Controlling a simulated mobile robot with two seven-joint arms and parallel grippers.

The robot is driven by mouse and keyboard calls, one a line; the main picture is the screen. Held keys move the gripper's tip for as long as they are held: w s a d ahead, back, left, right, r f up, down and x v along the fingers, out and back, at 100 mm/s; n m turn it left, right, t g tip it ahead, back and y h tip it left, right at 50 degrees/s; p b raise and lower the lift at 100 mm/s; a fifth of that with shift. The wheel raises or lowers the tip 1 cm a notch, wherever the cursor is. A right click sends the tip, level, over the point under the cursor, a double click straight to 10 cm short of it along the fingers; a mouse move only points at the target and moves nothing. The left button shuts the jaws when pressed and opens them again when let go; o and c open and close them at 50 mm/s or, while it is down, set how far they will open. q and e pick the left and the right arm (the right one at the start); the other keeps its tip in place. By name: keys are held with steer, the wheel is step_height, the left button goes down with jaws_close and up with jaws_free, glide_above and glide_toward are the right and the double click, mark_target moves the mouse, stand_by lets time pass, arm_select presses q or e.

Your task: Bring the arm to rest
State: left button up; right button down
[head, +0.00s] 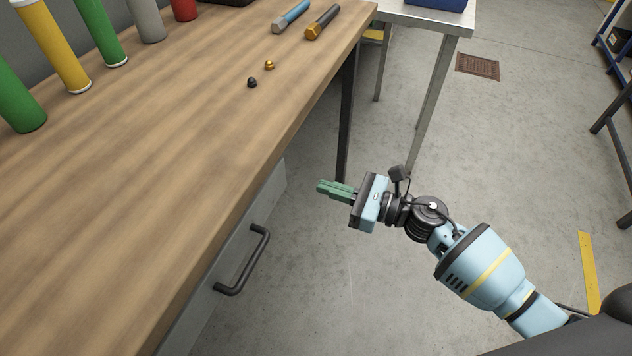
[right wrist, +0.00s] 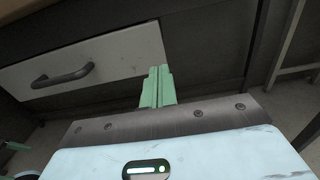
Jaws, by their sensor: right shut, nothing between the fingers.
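My right gripper (head: 335,190) has green fingers and hangs over the floor, to the right of the wooden workbench's front edge. Its fingers point left, toward the bench. In the right wrist view its fingers (right wrist: 158,84) lie side by side, shut with nothing between them. Behind them is the bench's light drawer front with a dark handle (right wrist: 62,76); fingers and handle are apart. My right arm (head: 480,265) comes in from the lower right.
The wooden workbench (head: 170,150) fills the left. On it stand several coloured cylinders, and two bolt-like tools (head: 322,22) and two small nuts (head: 269,65) lie there. The drawer handle (head: 245,262) juts out. A metal table (head: 425,20) stands behind.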

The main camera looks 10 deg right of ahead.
steer(key=shift+s+d, duration=0.1)
arm_select(q)
steer(key=shift+w+r, duration=0.1)
steer(key=w+r+t+p, duration=0.1)
steer(key=w+r+p, duration=0.1)
steer(key=r+p, duration=0.7)
steer(key=w+r+t+p, duration=0.1)
steer(key=w+r+p, duration=0.2)
steer(key=r+p, duration=0.7)
steer(key=shift+w+a+r+p, duration=0.25)
steer(key=shift+r+p, duration=0.05)
steer(key=shift+p, duration=0.15)
arm_select(e)
steer(key=s+d+n+h, duration=0.2)
steer(key=s+n+h, duration=0.2)
steer(key=s+n, duration=0.5)
steer(key=s+d+n+h, duration=0.3)
steer(key=s+n, duration=0.6)
steer(key=s, duration=0.7)
steer(key=s+d+n+g+h, duration=0.1)
steer(key=s+d+n+h, duration=0.2)
steer(key=s, duration=1)
steer(key=f+n+h, duration=0.1)
steer(key=n+h, duration=0.2)
steer(key=n, duration=0.2)
steer(key=shift+s+n, duration=0.15)
steer(key=shift+n, duration=0.25)
